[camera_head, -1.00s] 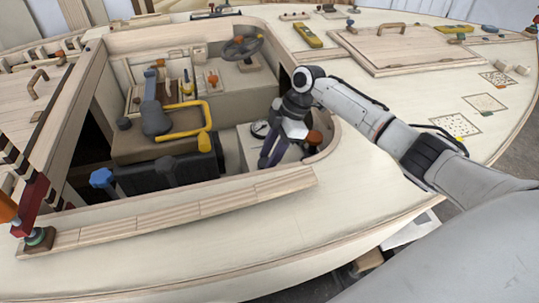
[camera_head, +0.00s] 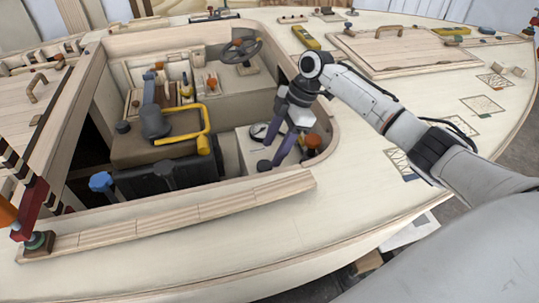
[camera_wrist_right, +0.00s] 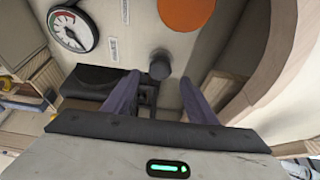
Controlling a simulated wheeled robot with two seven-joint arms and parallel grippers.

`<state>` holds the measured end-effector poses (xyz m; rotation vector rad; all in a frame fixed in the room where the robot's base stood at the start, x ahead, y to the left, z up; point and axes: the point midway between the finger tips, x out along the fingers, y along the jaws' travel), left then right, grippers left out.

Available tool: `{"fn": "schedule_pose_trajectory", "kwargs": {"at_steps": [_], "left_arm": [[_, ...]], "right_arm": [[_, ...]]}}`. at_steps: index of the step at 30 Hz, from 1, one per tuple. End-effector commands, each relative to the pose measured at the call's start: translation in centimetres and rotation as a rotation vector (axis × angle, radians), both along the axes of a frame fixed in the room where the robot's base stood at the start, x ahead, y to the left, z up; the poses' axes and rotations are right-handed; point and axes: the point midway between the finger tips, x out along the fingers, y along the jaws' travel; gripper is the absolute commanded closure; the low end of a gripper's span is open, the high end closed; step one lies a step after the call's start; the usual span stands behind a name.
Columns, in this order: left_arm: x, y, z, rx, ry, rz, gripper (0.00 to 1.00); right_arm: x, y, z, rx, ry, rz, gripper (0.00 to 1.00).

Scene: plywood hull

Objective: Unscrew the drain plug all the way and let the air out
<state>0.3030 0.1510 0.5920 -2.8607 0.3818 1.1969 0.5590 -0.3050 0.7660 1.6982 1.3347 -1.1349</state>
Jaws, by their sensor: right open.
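A dark grey round knob (camera_wrist_right: 160,65), which looks like the drain plug, stands on a pale panel in the right wrist view, ahead of my fingers. In the head view, a dark knob (camera_head: 264,165) shows at the front of the pale box in the cockpit. My right gripper (camera_wrist_right: 159,82) is open, its two purple-grey fingers on either side of the line to the knob. No contact shows. In the head view my right gripper (camera_head: 288,155) points down over the box. My left gripper is not in view.
A round gauge (camera_wrist_right: 73,29) and a large orange knob (camera_wrist_right: 186,10) sit near the grey knob. A black box (camera_head: 165,182) and a yellow bent handle (camera_head: 208,125) stand to the left. The cockpit's curved wooden rim (camera_head: 328,160) is close on the right.

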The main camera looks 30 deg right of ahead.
Motion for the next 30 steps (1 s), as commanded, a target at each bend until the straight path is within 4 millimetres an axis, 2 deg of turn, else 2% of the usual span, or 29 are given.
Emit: {"fn": "schedule_pose_trajectory", "kwargs": {"at_steps": [3,9,14,27,30], "left_arm": [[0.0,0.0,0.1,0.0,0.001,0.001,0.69],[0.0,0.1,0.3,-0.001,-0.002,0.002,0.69],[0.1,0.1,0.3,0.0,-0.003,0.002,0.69],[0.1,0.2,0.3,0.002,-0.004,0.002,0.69],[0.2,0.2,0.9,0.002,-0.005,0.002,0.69]], "right_arm": [[-0.2,-1.0,2.4,0.0,-0.002,-0.001,0.48],[-0.4,-1.9,4.8,-0.001,-0.001,0.0,0.48],[-0.6,-2.1,5.3,-0.001,0.001,0.0,0.48],[-0.6,-2.1,5.3,0.0,0.001,0.0,0.48],[-0.6,-2.1,5.8,0.0,0.001,0.0,0.48]]}}
